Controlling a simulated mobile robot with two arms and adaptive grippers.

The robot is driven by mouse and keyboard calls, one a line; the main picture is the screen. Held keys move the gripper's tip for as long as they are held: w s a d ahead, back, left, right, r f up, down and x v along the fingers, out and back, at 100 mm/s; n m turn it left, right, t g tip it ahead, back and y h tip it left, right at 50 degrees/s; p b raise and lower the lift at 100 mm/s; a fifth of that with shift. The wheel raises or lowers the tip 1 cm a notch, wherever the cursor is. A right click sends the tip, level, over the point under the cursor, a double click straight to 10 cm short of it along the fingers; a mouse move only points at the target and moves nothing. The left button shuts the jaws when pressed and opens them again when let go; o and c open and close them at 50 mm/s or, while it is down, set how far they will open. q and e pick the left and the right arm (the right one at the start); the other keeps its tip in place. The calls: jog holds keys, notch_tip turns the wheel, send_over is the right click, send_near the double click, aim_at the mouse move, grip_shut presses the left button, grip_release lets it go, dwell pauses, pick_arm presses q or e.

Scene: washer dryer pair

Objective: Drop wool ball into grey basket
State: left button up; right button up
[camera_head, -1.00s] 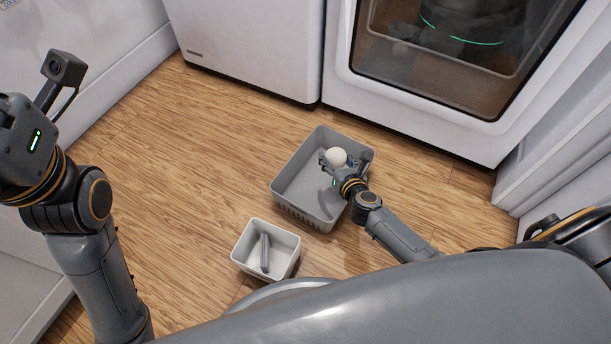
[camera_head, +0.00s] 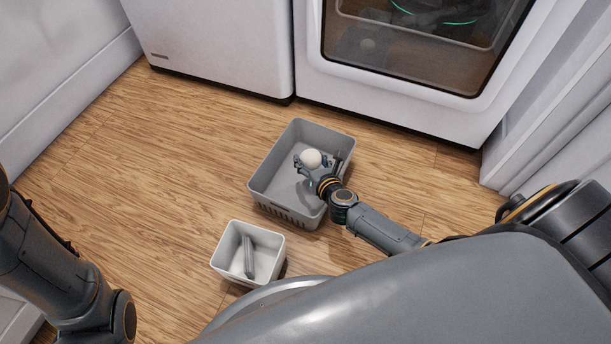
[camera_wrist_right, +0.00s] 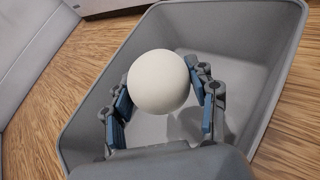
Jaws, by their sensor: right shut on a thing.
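The wool ball (camera_head: 311,159) is white and round. My right gripper (camera_head: 312,164) is shut on it and holds it over the grey basket (camera_head: 268,172). In the right wrist view the ball (camera_wrist_right: 158,82) sits between the two blue-padded fingers of my right gripper (camera_wrist_right: 160,92). The grey basket (camera_wrist_right: 92,100) surrounds them in that view, with its bare floor and a shadow below the ball. The ball's exact height over the basket floor is hard to tell. My left arm shows at the lower left of the head view, but its gripper is out of frame.
A smaller white basket (camera_head: 222,250) with a grey stick-like item (camera_head: 249,256) stands in front of the grey basket. A white appliance (camera_head: 215,45) and a glass-doored one (camera_head: 420,85) stand behind. Wood floor (camera_head: 150,160) is clear to the left.

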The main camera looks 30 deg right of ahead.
jog(key=o, duration=1.1)
jog(key=shift+s, duration=0.1)
jog(key=v, duration=1.2)
jog(key=shift+r, duration=0.1)
